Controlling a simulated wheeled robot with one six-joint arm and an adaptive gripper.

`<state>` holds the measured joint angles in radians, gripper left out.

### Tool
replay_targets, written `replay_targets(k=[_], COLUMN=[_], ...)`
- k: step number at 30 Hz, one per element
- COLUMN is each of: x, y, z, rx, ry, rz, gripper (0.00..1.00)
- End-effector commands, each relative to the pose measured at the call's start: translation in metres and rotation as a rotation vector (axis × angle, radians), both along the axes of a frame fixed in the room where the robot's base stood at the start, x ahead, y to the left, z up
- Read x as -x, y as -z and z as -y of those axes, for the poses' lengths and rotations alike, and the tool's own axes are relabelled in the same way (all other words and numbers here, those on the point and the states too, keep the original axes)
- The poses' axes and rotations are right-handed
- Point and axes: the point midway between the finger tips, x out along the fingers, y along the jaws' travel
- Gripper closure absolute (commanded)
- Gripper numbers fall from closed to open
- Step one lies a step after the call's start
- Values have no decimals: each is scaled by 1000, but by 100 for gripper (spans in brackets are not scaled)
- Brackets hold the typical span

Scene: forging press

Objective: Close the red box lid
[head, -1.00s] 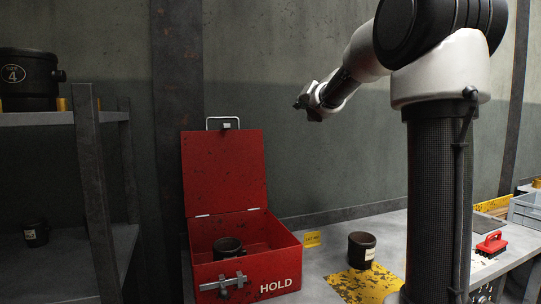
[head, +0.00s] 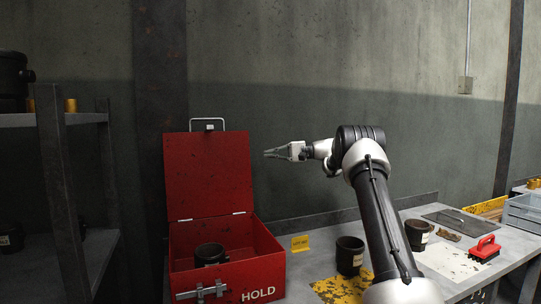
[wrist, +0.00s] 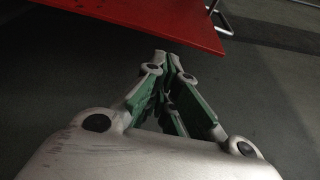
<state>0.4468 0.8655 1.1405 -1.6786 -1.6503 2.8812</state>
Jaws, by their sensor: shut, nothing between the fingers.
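The red box (head: 225,272) marked HOLD stands open on the bench in the head view. Its red lid (head: 207,175) is raised upright at the back, with a metal handle (head: 207,121) on its top edge. A dark cup (head: 210,254) sits inside the box. My gripper (head: 268,153) is shut and empty, just right of the lid's upper part and pointing left. In the wrist view the lid (wrist: 150,18) crosses the top with its handle (wrist: 220,20) at the right. The shut fingers (wrist: 168,75) appear apart from it; their exact depth to the lid is unclear.
Dark cups (head: 349,256) stand right of the box near a yellow worn patch (head: 330,290). A small yellow sign (head: 300,244) is beside the box. A red brush (head: 485,248) and grey crate (head: 525,212) lie further right. A shelf post (head: 62,190) stands at left.

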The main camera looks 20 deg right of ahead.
Motion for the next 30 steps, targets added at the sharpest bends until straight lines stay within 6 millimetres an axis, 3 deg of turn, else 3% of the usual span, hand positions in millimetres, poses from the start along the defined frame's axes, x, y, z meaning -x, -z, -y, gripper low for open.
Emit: replay_targets(k=[6,12,30], x=[-13,-21,-20], y=[3,4,3], z=[-40,-60,-71], rx=[0,0,-1], ry=[-2,0,1], rz=[0,0,29], gripper=[100,100,100])
